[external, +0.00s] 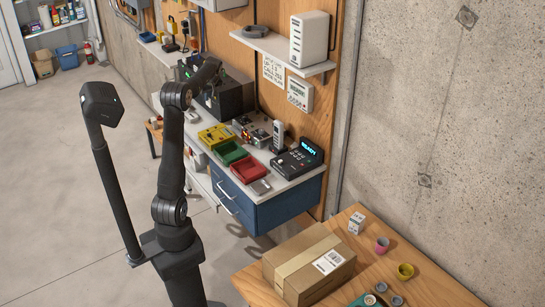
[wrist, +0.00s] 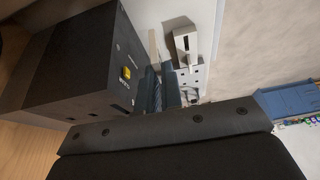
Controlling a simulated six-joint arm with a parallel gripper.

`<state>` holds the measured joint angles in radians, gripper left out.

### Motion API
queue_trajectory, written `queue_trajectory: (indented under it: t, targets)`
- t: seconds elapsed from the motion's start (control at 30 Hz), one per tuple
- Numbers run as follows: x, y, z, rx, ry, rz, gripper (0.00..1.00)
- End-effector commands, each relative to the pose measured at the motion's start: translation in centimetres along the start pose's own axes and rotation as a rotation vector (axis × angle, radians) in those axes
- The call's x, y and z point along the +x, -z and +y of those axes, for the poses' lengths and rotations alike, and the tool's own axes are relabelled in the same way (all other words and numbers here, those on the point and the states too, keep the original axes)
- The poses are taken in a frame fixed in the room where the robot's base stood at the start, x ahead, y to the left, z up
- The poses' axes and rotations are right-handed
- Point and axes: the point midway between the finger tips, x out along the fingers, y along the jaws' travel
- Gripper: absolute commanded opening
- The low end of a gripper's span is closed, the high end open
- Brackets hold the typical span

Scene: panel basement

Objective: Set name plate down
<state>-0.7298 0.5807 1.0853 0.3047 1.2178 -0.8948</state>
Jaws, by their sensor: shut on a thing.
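My gripper (wrist: 160,84) is in the wrist view, its two dark blue-grey fingers close together beside a dark box (wrist: 72,65). A thin pale strip (wrist: 154,46) shows edge-on at the fingers; it looks like the name plate, but its face and any lettering are hidden. I cannot tell whether the strip touches anything below. In the external view my arm reaches to the back of the workbench, beside the same dark box (external: 232,97). The fingers and the plate cannot be made out there.
The workbench (external: 292,183) carries a yellow tray (external: 215,136), a green tray (external: 230,153), a red tray (external: 249,169) and a phone base with display (external: 297,158). A white device (wrist: 187,40) is close past the fingers. A cardboard box (external: 308,264) is on the wooden table.

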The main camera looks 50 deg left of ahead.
Motion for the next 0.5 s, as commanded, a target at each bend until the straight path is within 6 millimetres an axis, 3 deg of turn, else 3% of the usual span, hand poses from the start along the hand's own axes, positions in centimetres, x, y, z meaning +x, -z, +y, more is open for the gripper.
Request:
queue_trajectory:
  t: [0.17,0.27,0.5]
  targets:
    - [-2.3,-3.0,2.7,0.154,-0.067,0.001,0.0]
    - [-4.7,-6.1,5.1,0.318,-0.135,0.002,0.0]
    - [-11.5,-15.8,10.3,0.787,-0.33,0.002,0.0]
